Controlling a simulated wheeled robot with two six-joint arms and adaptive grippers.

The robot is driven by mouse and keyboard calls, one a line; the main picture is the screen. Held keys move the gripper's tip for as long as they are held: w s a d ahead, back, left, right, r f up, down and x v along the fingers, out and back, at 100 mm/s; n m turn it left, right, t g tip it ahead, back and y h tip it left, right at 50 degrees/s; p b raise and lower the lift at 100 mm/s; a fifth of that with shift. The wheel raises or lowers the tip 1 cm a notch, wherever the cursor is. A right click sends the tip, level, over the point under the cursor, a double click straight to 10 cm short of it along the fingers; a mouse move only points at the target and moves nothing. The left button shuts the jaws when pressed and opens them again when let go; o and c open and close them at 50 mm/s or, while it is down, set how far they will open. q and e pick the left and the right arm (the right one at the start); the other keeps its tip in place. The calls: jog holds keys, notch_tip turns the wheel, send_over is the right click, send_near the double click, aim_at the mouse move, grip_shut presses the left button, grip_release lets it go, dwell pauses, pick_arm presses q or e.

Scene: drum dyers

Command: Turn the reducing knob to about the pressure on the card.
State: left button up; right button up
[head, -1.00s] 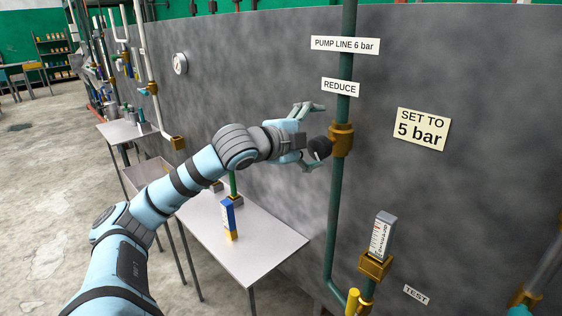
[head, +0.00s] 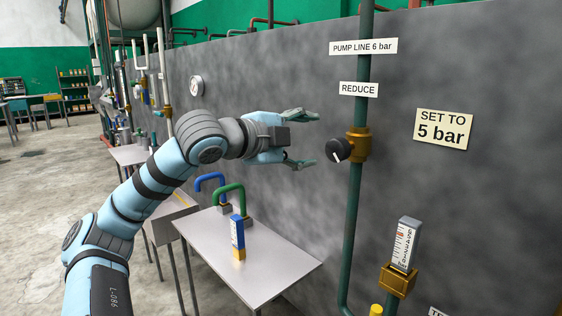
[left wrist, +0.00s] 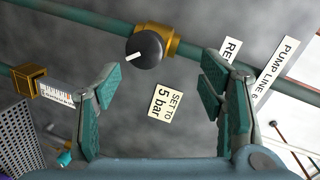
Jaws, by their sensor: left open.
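The reducing knob (head: 338,150) is black with a white pointer line and sits on a brass valve body (head: 358,144) on the green vertical pipe. It also shows in the left wrist view (left wrist: 145,49), ahead of the fingers. The card (head: 442,129) reads "SET TO 5 bar". A gauge (head: 407,245) with a marked scale stands in a brass fitting at lower right; its reading is too small to tell. My left gripper (head: 302,139) is open and empty, left of the knob and apart from it. My right gripper is not in view.
Labels "REDUCE" (head: 358,89) and "PUMP LINE 6 bar" (head: 363,47) are by the pipe. A metal table (head: 265,275) below holds a blue and yellow gauge-like piece (head: 238,238) and bent blue and green pipes. The wall space around the knob is clear.

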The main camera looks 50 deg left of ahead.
pick_arm(q)
jog(key=f+b+v, duration=0.1)
jog(key=b+v, duration=0.3)
jog(key=v, duration=0.3)
jog(key=shift+s+a+b, duration=0.15)
jog(key=shift+b, duration=0.25)
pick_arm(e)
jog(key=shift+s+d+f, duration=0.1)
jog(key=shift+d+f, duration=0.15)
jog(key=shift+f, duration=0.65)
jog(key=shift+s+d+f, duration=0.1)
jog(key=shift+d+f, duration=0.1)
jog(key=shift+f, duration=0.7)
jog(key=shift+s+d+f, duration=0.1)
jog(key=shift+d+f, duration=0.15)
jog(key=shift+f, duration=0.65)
